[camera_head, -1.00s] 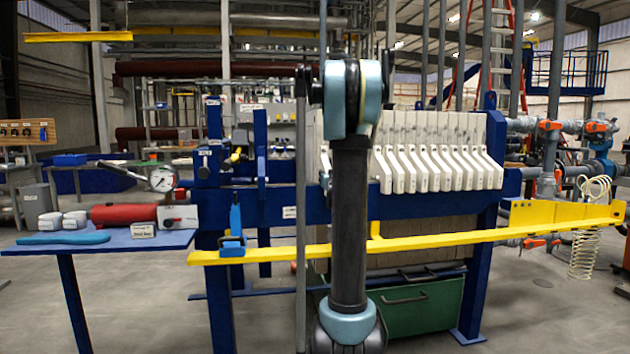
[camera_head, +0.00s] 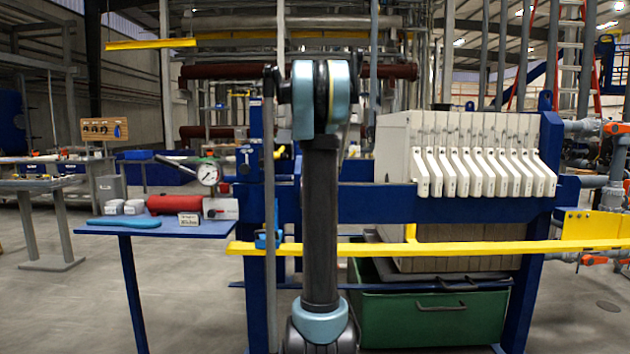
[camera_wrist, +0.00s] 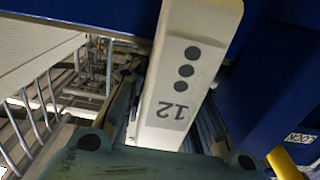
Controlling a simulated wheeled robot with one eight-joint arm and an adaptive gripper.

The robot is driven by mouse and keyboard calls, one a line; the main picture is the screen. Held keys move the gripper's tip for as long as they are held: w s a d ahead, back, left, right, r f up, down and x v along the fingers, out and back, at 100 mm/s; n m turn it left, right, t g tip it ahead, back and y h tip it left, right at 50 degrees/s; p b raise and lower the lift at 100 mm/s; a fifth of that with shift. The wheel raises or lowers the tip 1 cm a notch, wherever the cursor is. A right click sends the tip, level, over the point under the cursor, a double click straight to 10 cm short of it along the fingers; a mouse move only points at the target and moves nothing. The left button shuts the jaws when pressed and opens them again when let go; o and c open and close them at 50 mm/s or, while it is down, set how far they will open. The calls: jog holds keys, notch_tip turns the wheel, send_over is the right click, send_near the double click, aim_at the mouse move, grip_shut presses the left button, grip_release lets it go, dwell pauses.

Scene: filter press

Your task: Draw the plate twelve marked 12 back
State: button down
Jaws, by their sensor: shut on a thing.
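The plate marked 12 shows in the wrist view as a white handle (camera_wrist: 185,75) with three dark dots and the number 12 upside down. It runs down between the fingers of my gripper (camera_wrist: 170,110), which is shut on it. In the head view my own arm hides the gripper, and I cannot make out plate twelve. The other white plates (camera_head: 485,172) stand packed together in the blue press frame (camera_head: 450,203), right of my arm. The broad face of their leftmost plate (camera_head: 392,150) is exposed.
A yellow bar (camera_head: 480,247) crosses the press front, above a green bin (camera_head: 430,318). A blue side table (camera_head: 165,229) at the left holds a red cylinder (camera_head: 172,204) and a gauge (camera_head: 208,174). A blue wall with a label (camera_wrist: 299,138) is close at the wrist view's right.

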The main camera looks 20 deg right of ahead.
jog(key=shift+a, duration=0.25)
jog(key=c, duration=1.6)
grip_release()
jog(key=shift+d, duration=0.2)
jog(key=shift+s, duration=0.1)
jog(key=v, duration=1.1)
jog(key=shift+s, duration=0.4)
jog(key=shift+f, duration=0.1)
